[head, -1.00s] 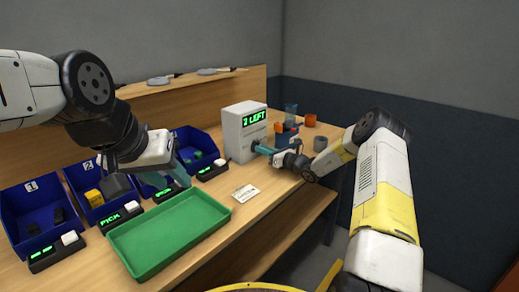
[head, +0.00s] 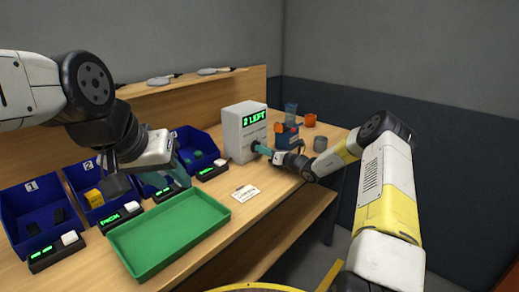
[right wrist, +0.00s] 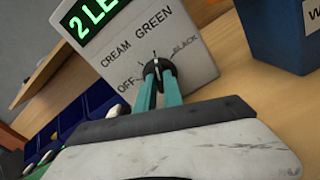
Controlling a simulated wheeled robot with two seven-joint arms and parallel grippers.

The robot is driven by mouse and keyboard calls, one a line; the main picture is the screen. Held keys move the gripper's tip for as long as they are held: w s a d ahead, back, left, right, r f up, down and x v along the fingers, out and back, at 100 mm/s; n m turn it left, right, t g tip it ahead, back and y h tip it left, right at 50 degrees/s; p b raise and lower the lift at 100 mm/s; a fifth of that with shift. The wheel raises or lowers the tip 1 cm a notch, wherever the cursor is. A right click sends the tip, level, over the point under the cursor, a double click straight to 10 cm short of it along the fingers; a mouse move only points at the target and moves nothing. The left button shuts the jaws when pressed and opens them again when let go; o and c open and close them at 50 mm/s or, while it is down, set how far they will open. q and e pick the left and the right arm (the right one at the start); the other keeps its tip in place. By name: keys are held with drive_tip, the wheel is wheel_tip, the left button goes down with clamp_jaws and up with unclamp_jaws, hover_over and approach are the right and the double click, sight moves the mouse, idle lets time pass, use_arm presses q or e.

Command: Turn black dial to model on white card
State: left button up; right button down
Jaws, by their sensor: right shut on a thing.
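The black dial (right wrist: 153,70) is on the front of a white box (head: 238,142), with OFF, CREAM, GREEN and BLACK printed around it. My right gripper (right wrist: 158,80) is shut on the dial, its teal fingers on either side of it. In the head view the right gripper (head: 262,149) reaches the box front from the right and hides the dial. I cannot tell exactly which word the dial points at. The white card (head: 245,193) lies flat on the table before the box; its print is too small to read. My left gripper (head: 182,174) hangs above the tray's far edge.
A green tray (head: 150,273) lies at the front. Blue bins (head: 25,237) with lit counters stand behind it. The box's display (head: 254,118) reads 2 LEFT. A blue container (head: 287,142), an orange cup (head: 310,120) and a grey cup (head: 320,144) stand right of the box.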

drive_tip(key=c, duration=1.5)
unclamp_jaws()
drive_tip(key=shift+o, duration=0.2)
drive_tip(key=shift+v, duration=3.95)
drive_tip(key=shift+r, duration=0.1)
